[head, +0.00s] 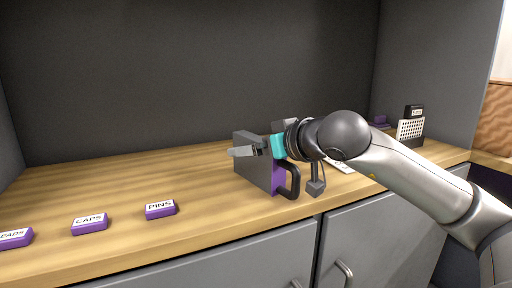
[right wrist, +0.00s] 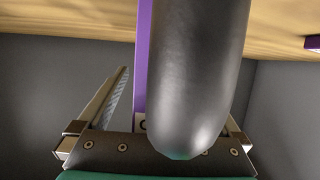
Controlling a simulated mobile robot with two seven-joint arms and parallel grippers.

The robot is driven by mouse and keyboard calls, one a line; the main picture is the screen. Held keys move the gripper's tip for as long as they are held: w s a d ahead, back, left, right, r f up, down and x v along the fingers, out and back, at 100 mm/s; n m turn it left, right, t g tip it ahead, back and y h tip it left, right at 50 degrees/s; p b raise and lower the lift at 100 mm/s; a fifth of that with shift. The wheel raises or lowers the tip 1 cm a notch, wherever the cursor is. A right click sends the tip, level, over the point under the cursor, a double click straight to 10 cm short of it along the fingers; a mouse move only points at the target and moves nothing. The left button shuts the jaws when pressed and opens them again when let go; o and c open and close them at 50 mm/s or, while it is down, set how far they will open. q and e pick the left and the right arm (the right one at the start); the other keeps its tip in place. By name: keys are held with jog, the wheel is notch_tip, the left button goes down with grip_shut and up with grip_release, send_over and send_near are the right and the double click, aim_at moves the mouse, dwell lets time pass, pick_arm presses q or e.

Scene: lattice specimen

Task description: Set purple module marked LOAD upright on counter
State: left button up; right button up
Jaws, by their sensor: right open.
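A grey module (head: 252,168) with a purple front face (head: 279,182) and a black loop handle (head: 294,182) stands on the wooden counter (head: 215,222). Its LOAD marking is not readable. My right gripper (head: 244,151) is open, its fingers across the module's upper part in the head view. In the right wrist view, the dark handle (right wrist: 200,70) fills the space between the open fingers, in front of a purple strip (right wrist: 142,60). A small piece of white label shows beside the handle. Contact cannot be told. My left gripper is not in view.
Purple label blocks for PINS (head: 160,209), CAPS (head: 89,223) and one cut off at left lie along the counter's front. A white perforated holder (head: 410,130) with a black item stands at the back right. Grey cabinet doors are below. The counter's back left is clear.

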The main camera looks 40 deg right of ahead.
jog(key=shift+s+r, duration=0.1)
jog(key=shift+s, duration=0.05)
jog(key=shift+b+v, duration=1)
jog(key=shift+v, duration=0.2)
jog(key=shift+b+v, duration=1)
jog(key=shift+v, duration=1.65)
jog(key=shift+s+r, duration=0.1)
jog(key=p+v, duration=0.1)
jog(key=v, duration=1.4)
